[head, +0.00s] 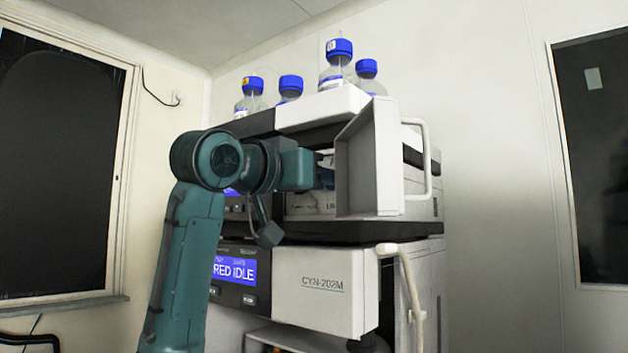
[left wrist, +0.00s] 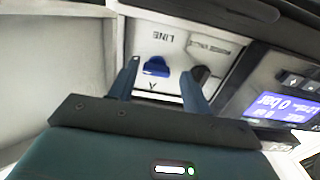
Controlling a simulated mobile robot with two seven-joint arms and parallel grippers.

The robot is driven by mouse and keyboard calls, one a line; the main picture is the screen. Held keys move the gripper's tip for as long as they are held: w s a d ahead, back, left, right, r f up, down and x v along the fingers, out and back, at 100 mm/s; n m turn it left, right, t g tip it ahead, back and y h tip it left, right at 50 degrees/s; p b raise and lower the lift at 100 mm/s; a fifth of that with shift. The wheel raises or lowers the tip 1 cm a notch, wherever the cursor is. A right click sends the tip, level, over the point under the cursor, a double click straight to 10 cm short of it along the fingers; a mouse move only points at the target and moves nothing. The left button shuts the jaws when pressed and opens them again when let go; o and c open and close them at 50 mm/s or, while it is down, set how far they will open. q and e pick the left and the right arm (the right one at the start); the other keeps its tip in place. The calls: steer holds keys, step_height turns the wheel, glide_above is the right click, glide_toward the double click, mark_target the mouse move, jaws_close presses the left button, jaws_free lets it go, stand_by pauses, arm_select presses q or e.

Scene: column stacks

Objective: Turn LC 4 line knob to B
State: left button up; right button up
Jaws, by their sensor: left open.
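In the left wrist view a blue knob (left wrist: 156,67) sits on a white panel (left wrist: 140,45). The word LINE shows upside down above it, and a letter that looks like an inverted A is below it. My left gripper (left wrist: 160,69) is open, with one finger on each side of the blue knob in the picture. I cannot tell whether the fingers touch it. In the head view my left arm reaches into the upper module (head: 310,205) of the instrument stack; the fingertips and knob cannot be made out there. My right gripper is not in view.
A dark knob (left wrist: 201,74) is close beside the right finger. A lit blue display (left wrist: 280,107) lies farther right. An open white door with a handle (head: 375,165) stands right of my wrist. Several blue-capped bottles (head: 338,65) stand on top of the stack.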

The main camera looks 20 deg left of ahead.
arm_select(q)
steer(key=shift+d+f, duration=0.1)
steer(key=shift+d, duration=0.2)
stand_by(0.4)
